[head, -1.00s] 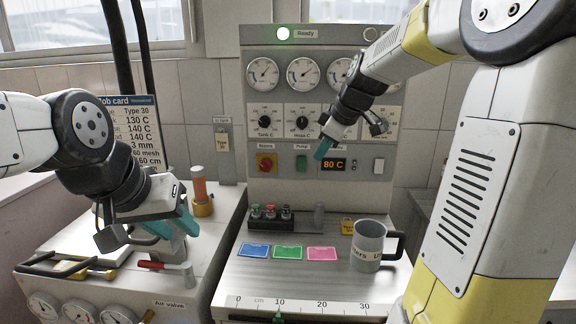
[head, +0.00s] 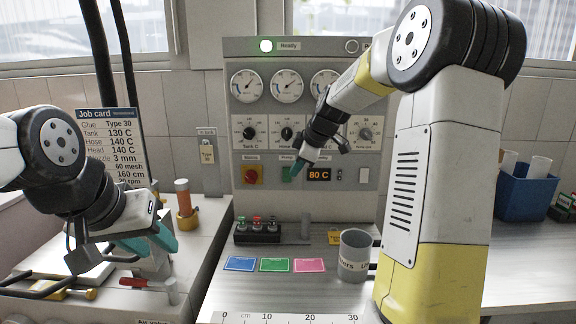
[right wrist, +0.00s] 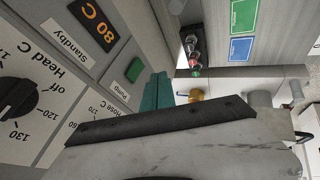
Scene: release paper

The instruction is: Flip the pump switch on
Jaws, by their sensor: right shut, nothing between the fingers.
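The pump switch (head: 286,174) is a small green rocker on the grey control panel, left of the orange 80 C display. In the right wrist view the green switch (right wrist: 134,70) sits above its "Pump" label. My right gripper (head: 296,169) is shut and empty, with its teal fingertips just in front of the switch, partly covering it in the head view. In the right wrist view the fingers (right wrist: 157,92) are beside the switch; whether they touch it is unclear. My left gripper (head: 150,243) is over the left bench, away from the panel; its finger gap is unclear.
A red mains knob (head: 252,175) is left of the switch, and dials (head: 287,133) are above. A row of colored buttons (head: 257,230), flat colored cards (head: 275,265) and a grey mug (head: 354,255) are on the bench below. A job card (head: 113,145) stands left.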

